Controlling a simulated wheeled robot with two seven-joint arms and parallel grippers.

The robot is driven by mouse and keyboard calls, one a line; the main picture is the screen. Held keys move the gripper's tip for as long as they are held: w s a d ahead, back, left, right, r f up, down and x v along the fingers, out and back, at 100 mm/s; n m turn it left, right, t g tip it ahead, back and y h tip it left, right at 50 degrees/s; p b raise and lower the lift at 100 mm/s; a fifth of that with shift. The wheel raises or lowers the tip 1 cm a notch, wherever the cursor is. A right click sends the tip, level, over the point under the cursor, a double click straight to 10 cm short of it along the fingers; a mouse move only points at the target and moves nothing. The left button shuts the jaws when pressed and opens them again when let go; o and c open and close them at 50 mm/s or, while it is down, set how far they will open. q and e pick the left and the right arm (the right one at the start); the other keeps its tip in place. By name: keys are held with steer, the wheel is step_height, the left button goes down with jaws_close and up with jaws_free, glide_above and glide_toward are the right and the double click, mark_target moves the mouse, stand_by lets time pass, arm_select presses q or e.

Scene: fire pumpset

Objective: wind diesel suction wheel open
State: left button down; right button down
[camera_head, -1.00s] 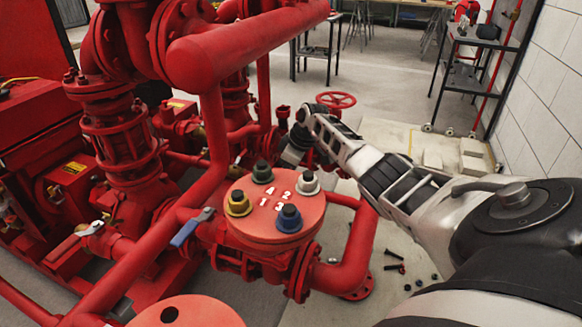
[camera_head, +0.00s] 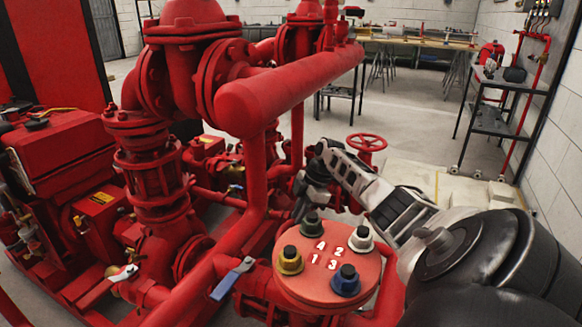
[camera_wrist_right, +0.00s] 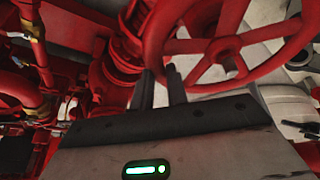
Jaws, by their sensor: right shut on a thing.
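A red spoked handwheel (camera_wrist_right: 228,50) fills the upper right of the right wrist view. My right gripper (camera_wrist_right: 166,78) has its two dark fingers close together at the wheel's near left rim, shut on it; the exact contact is partly hidden. In the head view my right gripper (camera_head: 308,190) reaches in among the red pipes behind the round numbered cover, its fingertips hard to make out. A red handwheel (camera_head: 366,143) shows just beyond my forearm there; I cannot tell whether it is the same wheel. My left gripper is not in view.
A red round cover (camera_head: 328,290) with several coloured caps stands in front of my right arm. A thick red pipe (camera_head: 290,90) runs above and left of the gripper. A blue-handled lever (camera_head: 232,278) sits left of the cover. Open floor lies behind.

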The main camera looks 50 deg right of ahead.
steer(key=shift+w+a, duration=0.1)
steer(key=shift+a, duration=0.05)
stand_by(0.4)
steer(key=c, duration=1.4)
jaws_free()
steer(key=p+v, duration=0.1)
steer(key=v, duration=1.5)
